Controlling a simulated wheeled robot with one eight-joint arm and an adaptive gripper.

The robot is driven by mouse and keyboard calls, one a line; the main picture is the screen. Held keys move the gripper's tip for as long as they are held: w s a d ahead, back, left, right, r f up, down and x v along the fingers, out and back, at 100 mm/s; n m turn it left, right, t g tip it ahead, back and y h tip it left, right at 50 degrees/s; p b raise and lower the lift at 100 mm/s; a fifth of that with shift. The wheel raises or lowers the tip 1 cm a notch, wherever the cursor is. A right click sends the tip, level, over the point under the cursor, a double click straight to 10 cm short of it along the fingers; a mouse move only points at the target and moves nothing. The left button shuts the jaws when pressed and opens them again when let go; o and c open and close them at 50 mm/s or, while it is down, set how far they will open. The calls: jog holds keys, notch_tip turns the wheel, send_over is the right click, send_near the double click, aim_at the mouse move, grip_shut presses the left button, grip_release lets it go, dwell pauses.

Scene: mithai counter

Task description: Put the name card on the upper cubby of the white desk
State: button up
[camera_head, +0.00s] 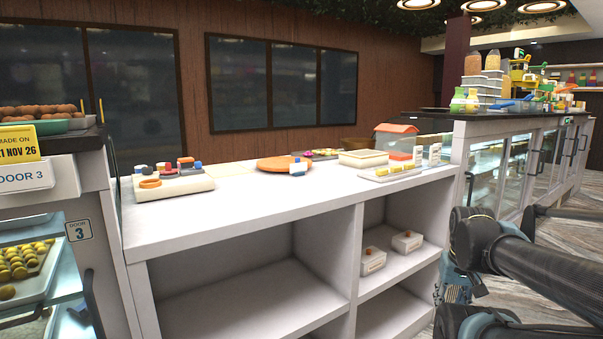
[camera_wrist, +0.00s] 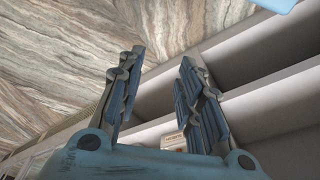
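The white desk (camera_head: 270,216) stands in the middle of the head view, with a wide open bay on the left and stacked cubbies on the right. Its upper cubby (camera_head: 420,262) holds two small white boxes (camera_head: 373,260) (camera_head: 407,241). Small upright white cards (camera_head: 418,156) stand on the desk top at the right; I cannot tell which thing is the name card. My gripper (camera_wrist: 163,62) is open in the wrist view, with nothing between its fingertips. A small labelled box (camera_wrist: 173,143) shows beyond the fingers. My arm is at the right of the head view; the fingertips are not clear there.
Trays of small items (camera_head: 172,182), an orange disc (camera_head: 278,164) and an orange-lidded container (camera_head: 396,138) occupy the desk top. A display case (camera_head: 92,190) adjoins at left. A glass-fronted counter (camera_head: 500,160) stands at right. Wood-patterned floor (camera_wrist: 60,60) is clear.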

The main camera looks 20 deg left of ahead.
jog(key=shift+w+d, duration=0.2)
jog(key=shift+w, duration=0.4)
jog(key=o, duration=0.4)
jog(key=shift+r, duration=0.1)
jog(key=o, duration=0.9)
jog(key=shift+w+a+r+n+t+y, duration=0.3)
jog(key=shift+w+a+r+n+t, duration=0.1)
jog(key=shift+w+a+r, duration=0.5)
jog(key=shift+o, duration=0.8)
jog(key=shift+w+a+r+n+y, duration=0.2)
jog(key=shift+w+a+r, duration=0.25)
jog(key=shift+w, duration=0.2)
jog(key=shift+w+a+r+n+y, duration=0.1)
jog(key=shift+w+a+r+n, duration=0.1)
jog(key=shift+w+a+r, duration=0.35)
jog(key=n+t+y, duration=0.7)
jog(key=n+y, duration=0.1)
jog(key=y, duration=0.2)
send_near(299, 164)
jog(key=shift+x, duration=4.35)
